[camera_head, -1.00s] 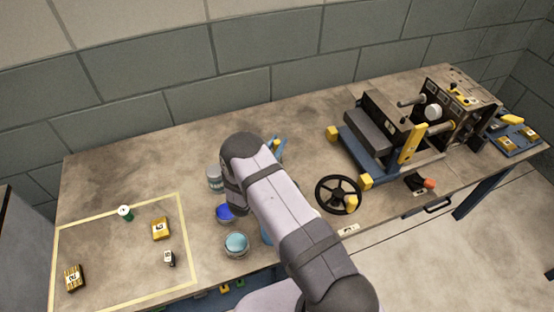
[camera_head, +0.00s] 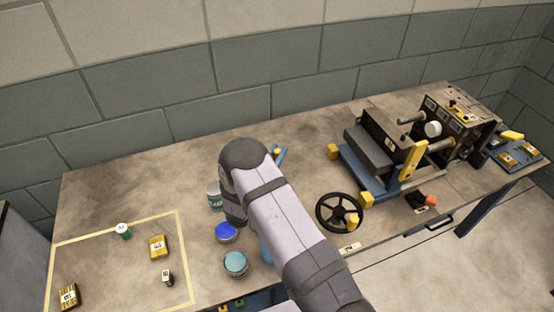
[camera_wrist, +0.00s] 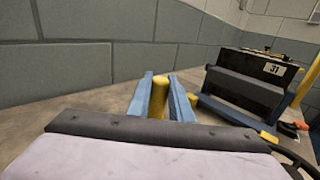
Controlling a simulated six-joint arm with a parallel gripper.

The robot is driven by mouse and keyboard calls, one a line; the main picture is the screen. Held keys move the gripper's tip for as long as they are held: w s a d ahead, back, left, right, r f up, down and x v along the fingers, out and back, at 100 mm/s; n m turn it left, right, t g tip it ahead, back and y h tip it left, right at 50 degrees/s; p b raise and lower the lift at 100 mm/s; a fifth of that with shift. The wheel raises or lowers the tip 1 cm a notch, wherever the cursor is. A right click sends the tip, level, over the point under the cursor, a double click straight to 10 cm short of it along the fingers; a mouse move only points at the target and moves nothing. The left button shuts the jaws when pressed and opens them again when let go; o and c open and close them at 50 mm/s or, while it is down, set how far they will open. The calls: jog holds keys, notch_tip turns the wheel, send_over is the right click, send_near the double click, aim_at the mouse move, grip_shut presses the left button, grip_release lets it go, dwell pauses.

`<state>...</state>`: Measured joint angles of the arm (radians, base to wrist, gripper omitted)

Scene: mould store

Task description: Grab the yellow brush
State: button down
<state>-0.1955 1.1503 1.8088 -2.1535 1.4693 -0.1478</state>
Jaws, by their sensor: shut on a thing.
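My gripper (camera_wrist: 163,97) shows in the wrist view as two blue fingers, with a yellow cylindrical piece, the yellow brush (camera_wrist: 160,92), between them. The fingers are shut on it. In the head view the blue fingertips of my gripper (camera_head: 278,154) show just behind my grey and lavender arm, with a small spot of yellow between them. The arm hides most of the gripper and the rest of the brush. I cannot tell from these views how high the brush is above the bench.
A grey can (camera_head: 213,196), a blue-topped tin (camera_head: 226,232) and a teal-topped tin (camera_head: 235,263) stand left of my arm. A black handwheel (camera_head: 340,212) and a machine (camera_head: 385,150) stand to the right. Small items lie in a taped area (camera_head: 180,235). The back left bench is clear.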

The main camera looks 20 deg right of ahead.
jog(key=shift+r+b, duration=0.5)
jog(key=shift+r, duration=2.65)
